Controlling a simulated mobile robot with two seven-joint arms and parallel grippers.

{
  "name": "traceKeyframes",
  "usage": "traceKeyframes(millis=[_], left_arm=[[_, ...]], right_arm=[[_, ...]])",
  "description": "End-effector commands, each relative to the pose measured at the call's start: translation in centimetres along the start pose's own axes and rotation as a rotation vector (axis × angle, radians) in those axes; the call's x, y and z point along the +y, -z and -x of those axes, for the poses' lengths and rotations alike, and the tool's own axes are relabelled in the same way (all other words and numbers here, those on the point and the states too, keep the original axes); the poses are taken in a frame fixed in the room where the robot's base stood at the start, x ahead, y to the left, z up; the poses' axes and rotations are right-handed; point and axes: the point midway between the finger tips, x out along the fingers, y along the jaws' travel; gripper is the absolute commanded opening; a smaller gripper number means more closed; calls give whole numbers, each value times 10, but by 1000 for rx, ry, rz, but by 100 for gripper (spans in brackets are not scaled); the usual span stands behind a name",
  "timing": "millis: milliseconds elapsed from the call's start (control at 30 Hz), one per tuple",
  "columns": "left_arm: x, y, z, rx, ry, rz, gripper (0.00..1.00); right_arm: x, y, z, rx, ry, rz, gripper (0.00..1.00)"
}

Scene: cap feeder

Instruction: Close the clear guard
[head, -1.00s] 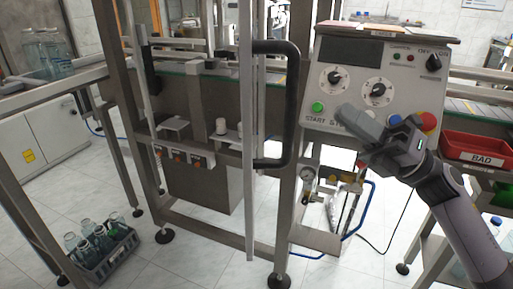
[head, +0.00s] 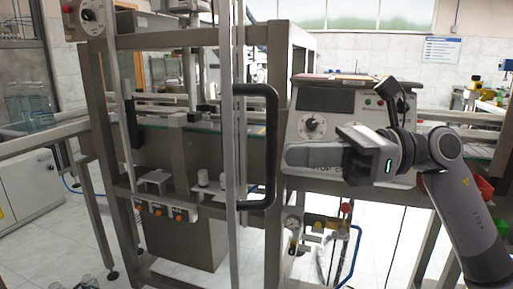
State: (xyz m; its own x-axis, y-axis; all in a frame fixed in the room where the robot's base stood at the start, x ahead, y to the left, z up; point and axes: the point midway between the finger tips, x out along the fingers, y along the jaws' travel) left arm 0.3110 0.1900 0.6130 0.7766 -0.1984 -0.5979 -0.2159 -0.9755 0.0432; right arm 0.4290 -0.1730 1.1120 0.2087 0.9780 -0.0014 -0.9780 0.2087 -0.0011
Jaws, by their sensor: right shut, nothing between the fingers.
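The clear guard shows mainly as an upright metal edge bar (head: 231,120) with a black D-shaped handle (head: 271,147) on its right side. Its see-through panel is hard to make out, and I cannot tell how far it stands open. My right gripper (head: 289,155) comes in from the right, in front of the control panel. Its fingers are shut and empty, pointing left toward the handle. The fingertips appear a little to the right of the handle, apart from it in the picture. My left gripper is out of view.
The control panel (head: 304,100) with dials and buttons is partly hidden behind my right gripper. A steel machine frame post (head: 276,100) stands beside the handle. A red bin (head: 484,188) is partly hidden behind my right arm. Switch boxes (head: 165,208) sit low inside the frame.

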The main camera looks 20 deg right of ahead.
Motion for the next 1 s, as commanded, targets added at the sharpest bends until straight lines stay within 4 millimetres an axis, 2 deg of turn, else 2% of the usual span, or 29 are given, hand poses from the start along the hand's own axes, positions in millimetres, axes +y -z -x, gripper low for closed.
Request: traceKeyframes(millis=[33, 200, 400, 1000], left_arm=[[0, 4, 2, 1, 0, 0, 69], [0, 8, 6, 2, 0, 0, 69], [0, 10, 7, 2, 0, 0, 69], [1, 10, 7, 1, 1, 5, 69]], right_arm=[[1, -3, -12, -3, -5, 0, 0], [1, -2, -42, -4, -3, -1, 0], [0, -1, -62, -2, -1, 0, 0], [0, 0, -66, -1, 4, -1, 0]])
